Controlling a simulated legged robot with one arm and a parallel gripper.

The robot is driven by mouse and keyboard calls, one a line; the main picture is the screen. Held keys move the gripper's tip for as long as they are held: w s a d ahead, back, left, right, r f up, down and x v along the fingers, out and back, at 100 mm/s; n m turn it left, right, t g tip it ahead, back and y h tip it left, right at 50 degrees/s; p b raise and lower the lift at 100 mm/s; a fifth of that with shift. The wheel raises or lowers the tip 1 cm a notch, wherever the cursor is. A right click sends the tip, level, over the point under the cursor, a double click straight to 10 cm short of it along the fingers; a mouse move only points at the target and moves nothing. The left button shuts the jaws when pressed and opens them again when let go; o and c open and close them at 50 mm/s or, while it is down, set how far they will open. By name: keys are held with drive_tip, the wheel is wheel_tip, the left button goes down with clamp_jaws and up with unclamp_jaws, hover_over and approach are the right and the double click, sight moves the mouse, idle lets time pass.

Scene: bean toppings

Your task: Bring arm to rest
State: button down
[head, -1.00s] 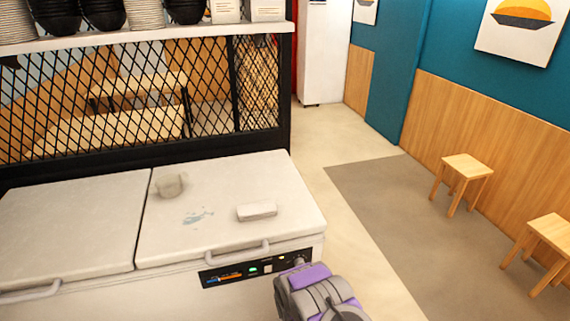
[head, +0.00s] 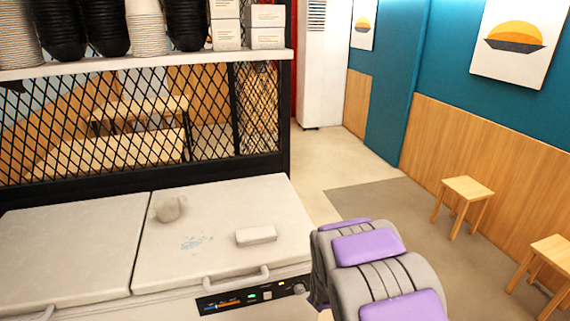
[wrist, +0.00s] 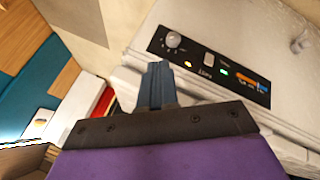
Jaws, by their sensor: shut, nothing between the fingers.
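My arm, grey with purple pads, shows at the bottom right of the head view, to the right of the freezer's front corner. In the wrist view my gripper (wrist: 158,75) has its blue-grey fingers together with nothing between them. It points along the freezer front near the control panel (wrist: 210,65), apart from anything held. The gripper's tip is hidden in the head view.
The white chest freezer (head: 80,235) has two lids; a greyish lump (head: 168,208) and a pale block (head: 256,235) lie on the right lid. A black mesh divider (head: 150,125) stands behind. Wooden stools (head: 467,190) stand at the right; the floor between is open.

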drive_tip(key=s+d+r+m+g, duration=0.1)
drive_tip(key=s+r+m+g, duration=0.2)
drive_tip(key=s, duration=1)
drive_tip(key=s+d+r+m+g, duration=0.1)
drive_tip(key=s+r+m+g, duration=0.1)
drive_tip(key=s+r, duration=0.8)
drive_tip(key=s+d+r+m+g, duration=0.1)
drive_tip(key=s+r+m+g, duration=0.2)
drive_tip(key=s, duration=1.4)
wheel_tip(320, 180, up, 4)
drive_tip(key=shift+r+m+g, duration=0.1)
drive_tip(key=shift+m+g, duration=0.2)
drive_tip(key=shift+m, duration=0.2)
